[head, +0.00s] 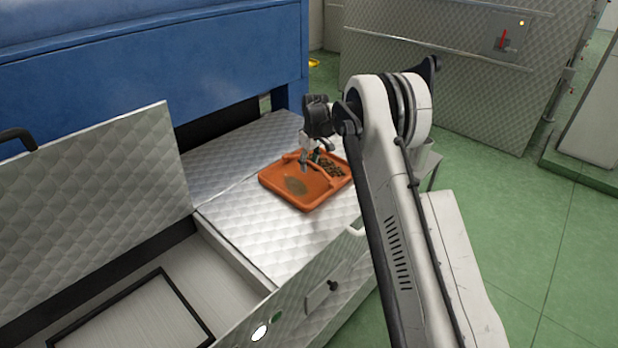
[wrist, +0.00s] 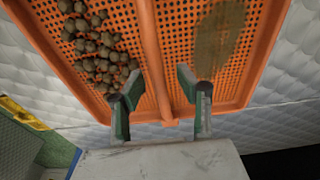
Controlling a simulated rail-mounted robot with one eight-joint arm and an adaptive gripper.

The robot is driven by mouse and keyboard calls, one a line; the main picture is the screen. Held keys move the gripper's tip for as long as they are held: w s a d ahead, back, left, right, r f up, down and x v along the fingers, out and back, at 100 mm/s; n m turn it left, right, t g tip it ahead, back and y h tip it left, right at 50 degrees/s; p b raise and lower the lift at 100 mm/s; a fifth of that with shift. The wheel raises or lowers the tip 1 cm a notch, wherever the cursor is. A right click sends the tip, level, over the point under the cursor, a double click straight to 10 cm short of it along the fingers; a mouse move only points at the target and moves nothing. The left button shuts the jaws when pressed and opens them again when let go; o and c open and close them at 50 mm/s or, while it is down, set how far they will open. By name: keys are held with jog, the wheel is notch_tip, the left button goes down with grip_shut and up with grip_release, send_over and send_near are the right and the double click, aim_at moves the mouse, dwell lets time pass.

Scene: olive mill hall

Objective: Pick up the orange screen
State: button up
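The orange screen (head: 290,194) is a shallow perforated tray lying on the quilted metal surface in the head view. In the wrist view the orange screen (wrist: 178,62) fills the upper part, with a raised bar across its middle. Several brown olive-like lumps (wrist: 98,52) lie on one side of the bar, and a brown stain (wrist: 218,38) marks the other side. My gripper (head: 312,160) is over the screen in the head view. In the wrist view my gripper (wrist: 160,92) is open, its two green-and-grey fingers on either side of the bar. I cannot tell whether they touch it.
The quilted metal surface (head: 240,228) is clear around the screen. An open compartment (head: 150,300) with a raised lid (head: 90,190) is at the left. A blue machine body (head: 150,65) rises behind. Green floor (head: 520,215) is free at the right.

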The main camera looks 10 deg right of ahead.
grip_shut()
jog(key=shift+r, duration=0.1)
dwell(0.6)
